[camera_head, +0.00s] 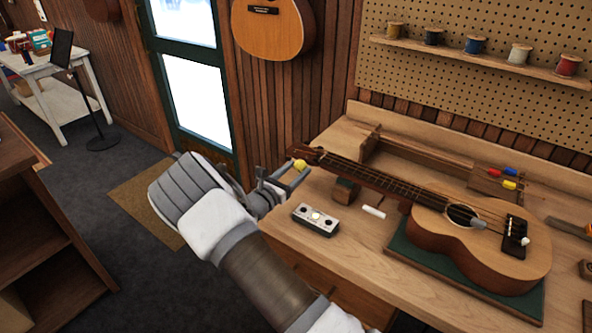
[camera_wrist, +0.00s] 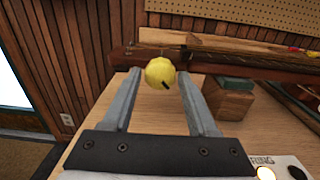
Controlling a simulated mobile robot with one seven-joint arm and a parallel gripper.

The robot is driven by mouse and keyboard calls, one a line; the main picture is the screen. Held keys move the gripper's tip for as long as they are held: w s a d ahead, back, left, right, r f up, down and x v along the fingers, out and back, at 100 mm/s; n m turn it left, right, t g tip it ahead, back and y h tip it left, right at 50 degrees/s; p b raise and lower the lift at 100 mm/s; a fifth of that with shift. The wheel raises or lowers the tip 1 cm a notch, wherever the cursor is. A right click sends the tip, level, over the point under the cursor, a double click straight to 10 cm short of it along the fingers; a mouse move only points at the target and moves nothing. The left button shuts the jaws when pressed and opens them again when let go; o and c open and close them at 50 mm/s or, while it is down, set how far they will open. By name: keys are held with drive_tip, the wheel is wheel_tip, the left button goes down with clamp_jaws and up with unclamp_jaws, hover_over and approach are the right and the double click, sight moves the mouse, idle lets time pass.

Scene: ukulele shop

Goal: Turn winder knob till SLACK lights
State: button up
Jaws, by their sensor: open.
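The yellow winder knob (camera_head: 300,165) is at the headstock end of the ukulele (camera_head: 478,237). In the wrist view the faceted knob (camera_wrist: 160,72), with a dark mark on its lower right, shows between my two finger tips. My gripper (camera_head: 287,181) is open, one finger on each side of the knob; I see a gap on both sides in the wrist view (camera_wrist: 159,78). A small box with lamps (camera_head: 315,220) sits on the bench, its middle lamp glowing pale yellow.
The ukulele lies on a green mat (camera_head: 437,268), its neck on a wooden support (camera_head: 346,191). A white stick (camera_head: 373,212) lies near the box. A shelf of thread spools (camera_head: 480,60) hangs behind. The bench's front edge is below my gripper.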

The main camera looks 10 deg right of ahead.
drive_tip(key=shift+w+d, duration=0.1)
clamp_jaws()
idle(0.3)
drive_tip(key=shift+n, duration=0.3)
drive_tip(key=n+p, duration=0.2)
drive_tip(key=n, duration=0.2)
drive_tip(key=shift+r, duration=0.1)
drive_tip(key=n+p, duration=0.2)
drive_tip(key=n, duration=0.4)
drive_tip(key=shift+n, duration=0.4)
drive_tip(key=n+p, duration=0.1)
drive_tip(key=n, duration=0.5)
drive_tip(key=n+p, duration=0.1)
drive_tip(key=n, duration=0.4)
drive_tip(key=shift+n, duration=0.4)
